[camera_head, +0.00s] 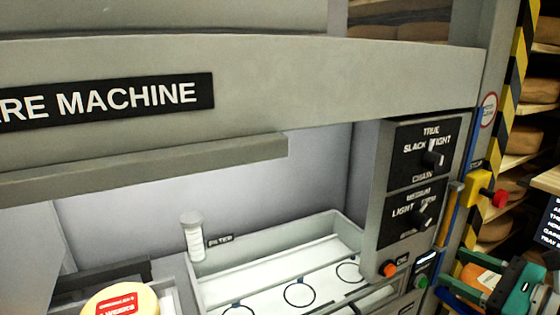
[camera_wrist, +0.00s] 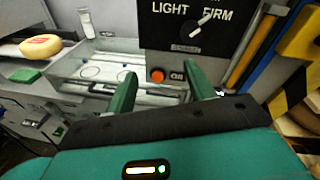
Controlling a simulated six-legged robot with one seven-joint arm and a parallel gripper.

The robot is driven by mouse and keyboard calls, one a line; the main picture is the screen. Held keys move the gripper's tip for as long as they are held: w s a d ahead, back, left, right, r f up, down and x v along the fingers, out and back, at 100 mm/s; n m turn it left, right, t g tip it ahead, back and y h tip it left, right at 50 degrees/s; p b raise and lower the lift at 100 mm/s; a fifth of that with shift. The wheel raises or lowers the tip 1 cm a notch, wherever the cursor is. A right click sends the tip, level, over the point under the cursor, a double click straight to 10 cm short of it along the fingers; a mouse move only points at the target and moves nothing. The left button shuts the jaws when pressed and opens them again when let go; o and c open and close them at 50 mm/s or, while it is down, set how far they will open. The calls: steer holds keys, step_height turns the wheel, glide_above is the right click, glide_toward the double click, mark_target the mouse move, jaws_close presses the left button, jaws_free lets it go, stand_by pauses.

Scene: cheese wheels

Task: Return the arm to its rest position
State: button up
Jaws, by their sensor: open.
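My gripper (camera_wrist: 160,84) is open in the wrist view, its two green fingers spread with nothing held between them. It faces the machine front, and an orange button (camera_wrist: 157,75) shows between the fingers. How far the fingers are from the panel is hard to tell. In the head view, green and dark parts of my arm show at the lower right, beside the machine's control panel (camera_head: 421,180).
A yellow cheese wheel (camera_head: 146,301) with a red label sits at the machine's left; it also shows in the wrist view (camera_wrist: 40,46). A white tray (camera_head: 215,289) with ringed marks lies in the opening. A striped post (camera_head: 515,90) and cheese shelves stand right.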

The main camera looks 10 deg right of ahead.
steer(key=s+a+f+n+g+h, duration=0.2)
steer(key=a+f+n+g+h, duration=0.1)
steer(key=a+n, duration=0.7)
steer(key=s+a+f+n+g+h, duration=0.2)
steer(key=a+f+n+g+h, duration=0.2)
steer(key=a+n, duration=0.7)
step_height(320, 180, down, 2)
steer(key=n+g, duration=0.2)
steer(key=n, duration=0.4)
steer(key=shift+a+n, duration=0.2)
steer(key=shift+n, duration=0.1)
steer(key=shift+f, duration=0.1)
steer(key=c, duration=0.4)
steer(key=shift+a, duration=0.1)
